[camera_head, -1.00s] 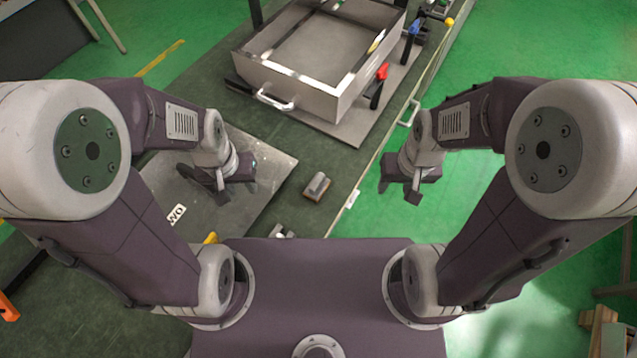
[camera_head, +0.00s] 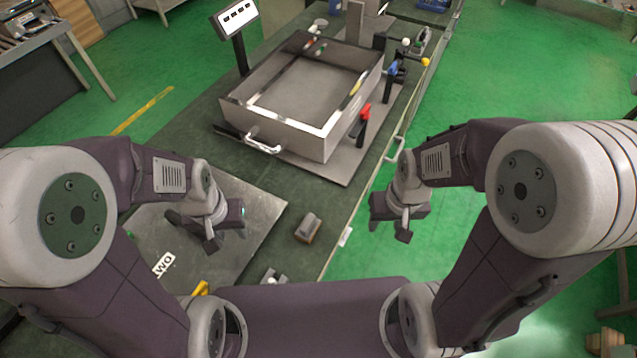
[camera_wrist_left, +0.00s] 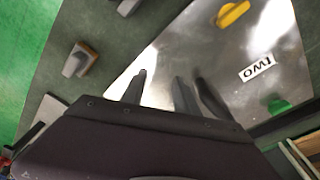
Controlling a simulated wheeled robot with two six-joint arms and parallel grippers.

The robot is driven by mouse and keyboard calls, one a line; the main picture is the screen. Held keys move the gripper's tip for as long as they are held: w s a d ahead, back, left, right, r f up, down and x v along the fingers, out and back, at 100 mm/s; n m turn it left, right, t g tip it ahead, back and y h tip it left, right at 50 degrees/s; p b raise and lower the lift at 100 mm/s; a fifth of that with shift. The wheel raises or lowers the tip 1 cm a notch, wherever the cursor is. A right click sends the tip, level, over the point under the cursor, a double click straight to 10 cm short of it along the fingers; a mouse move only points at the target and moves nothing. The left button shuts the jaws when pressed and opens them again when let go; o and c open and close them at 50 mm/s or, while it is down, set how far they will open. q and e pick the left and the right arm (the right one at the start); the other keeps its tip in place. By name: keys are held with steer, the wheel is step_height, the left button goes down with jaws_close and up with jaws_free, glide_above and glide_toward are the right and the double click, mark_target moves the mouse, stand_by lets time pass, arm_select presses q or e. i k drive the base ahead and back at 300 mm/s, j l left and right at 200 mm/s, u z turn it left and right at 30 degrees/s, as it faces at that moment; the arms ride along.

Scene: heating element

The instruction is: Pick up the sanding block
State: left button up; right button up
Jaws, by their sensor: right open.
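The sanding block (camera_head: 308,228), a small grey block with a brown base, lies on the dark green bench top near its right edge. It also shows at the upper left of the left wrist view (camera_wrist_left: 79,60). My left gripper (camera_head: 197,232) is above the metal plate, left of the block and apart from it. Its fingers (camera_wrist_left: 159,92) are spread with nothing between them. My right gripper (camera_head: 390,232) is open and empty, right of the block, over the green floor beyond the bench edge.
A metal plate (camera_head: 255,215) with a "TWO" label lies left of the block. A large open metal box (camera_head: 300,150) with a handle stands further back. A red-handled clamp (camera_head: 363,117) is at its right. A yellow piece (camera_head: 200,288) and small metal part (camera_head: 268,280) lie nearer me.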

mark_target(308, 230)
steer(key=l+u, duration=0.15)
steer(key=l, duration=0.55)
steer(key=k+l+u, duration=0.15)
steer(key=l, duration=0.55)
steer(key=i, duration=0.05)
